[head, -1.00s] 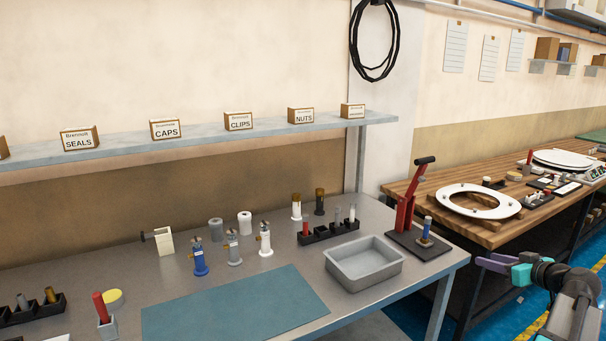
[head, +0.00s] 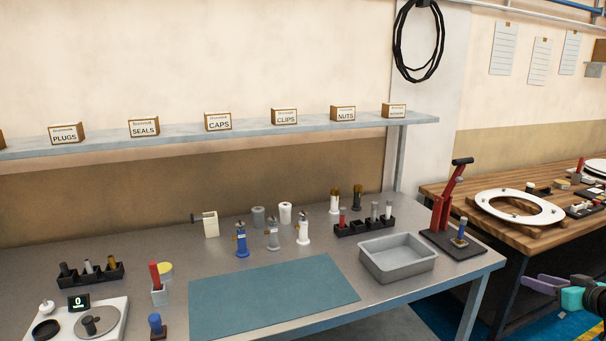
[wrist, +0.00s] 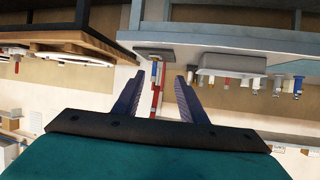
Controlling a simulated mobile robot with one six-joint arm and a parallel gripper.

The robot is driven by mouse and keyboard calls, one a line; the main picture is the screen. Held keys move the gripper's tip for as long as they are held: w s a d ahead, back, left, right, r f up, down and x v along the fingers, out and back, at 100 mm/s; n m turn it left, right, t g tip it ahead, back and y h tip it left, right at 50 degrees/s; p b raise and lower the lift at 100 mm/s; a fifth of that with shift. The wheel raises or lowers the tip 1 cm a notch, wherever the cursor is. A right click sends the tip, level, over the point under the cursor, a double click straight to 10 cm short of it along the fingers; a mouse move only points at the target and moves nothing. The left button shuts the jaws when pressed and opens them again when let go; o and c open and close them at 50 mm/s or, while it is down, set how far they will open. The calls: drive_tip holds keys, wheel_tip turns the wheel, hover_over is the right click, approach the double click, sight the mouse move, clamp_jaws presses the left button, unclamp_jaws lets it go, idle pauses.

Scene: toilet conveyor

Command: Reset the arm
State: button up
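My gripper (head: 548,284) is at the lower right edge of the head view, off the right end of the grey workbench (head: 230,297). It is purple and teal, and only part of it shows there. In the wrist view my gripper (wrist: 168,95) has its two purple fingers spread apart with nothing between them. The wrist view looks upside down, with the bench and its grey tray (wrist: 232,62) at the top. My gripper touches nothing that I can see.
On the bench stand a grey metal tray (head: 397,274), a red lever press (head: 440,212), several small valves, a blue mat (head: 270,297) and a scale (head: 110,318). A wooden bench (head: 437,191) with a white toilet seat (head: 520,207) stands at the right.

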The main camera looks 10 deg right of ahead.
drive_tip(key=w+a+f+m+g+y, duration=0.1)
drive_tip(key=w+a+f+g+y, duration=0.15)
drive_tip(key=a+f, duration=1)
drive_tip(key=w+a+f+g+y, duration=0.1)
drive_tip(key=w+a+f+g, duration=0.25)
drive_tip(key=a+f, duration=0.95)
drive_tip(key=s+a+f+g, duration=0.3)
drive_tip(key=s+a+f, duration=0.1)
drive_tip(key=a+f, duration=0.4)
drive_tip(key=s+a+f+g, duration=0.2)
drive_tip(key=s+a+f, duration=0.2)
drive_tip(key=a+f, duration=0.35)
drive_tip(key=s+a+f+g+h, duration=0.1)
drive_tip(key=s+a+f, duration=0.3)
drive_tip(key=s, duration=0.4)
drive_tip(key=s+a+f+g+h, duration=0.1)
drive_tip(key=s+a+f+g, duration=0.3)
drive_tip(key=s, duration=0.4)
drive_tip(key=s+a+f+n+g+h, duration=0.1)
drive_tip(key=s+a+f+g, duration=0.1)
drive_tip(key=s+a+f, duration=0.3)
drive_tip(key=s+f, duration=0.1)
drive_tip(key=s, duration=0.2)
drive_tip(key=shift+s+a+g+h, duration=0.15)
drive_tip(key=shift+s+g+h, duration=0.1)
drive_tip(key=shift+g+h, duration=0.15)
